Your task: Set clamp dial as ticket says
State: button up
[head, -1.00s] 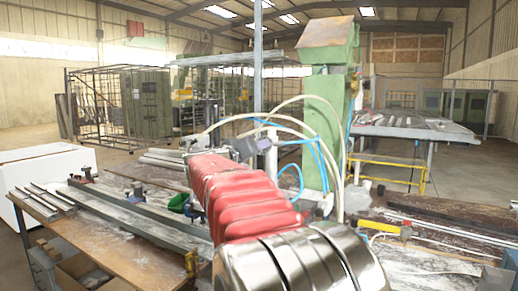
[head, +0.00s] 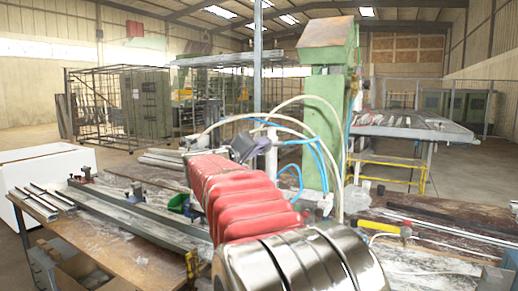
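My arm, in a red ribbed sleeve with silver rings, reaches away over the bench in the head view. A dark grey piece (head: 243,147) shows just past its far end; I cannot tell whether it is part of my gripper or of the clamp. The gripper's fingers are not distinguishable, so I cannot tell whether they are open or hold anything. An upright pale cylinder (head: 272,148) with blue and white hoses stands right of this piece, before the green machine column (head: 323,125). I cannot make out a clamp dial or a ticket.
A yellow-handled tool (head: 384,228) lies at right. A white box (head: 52,170) stands beyond the bench's left end.

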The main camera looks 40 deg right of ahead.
jog(key=o, duration=0.4)
jog(key=v, duration=1.3)
jog(key=shift+s+a, duration=0.1)
jog(key=shift+a, duration=0.3)
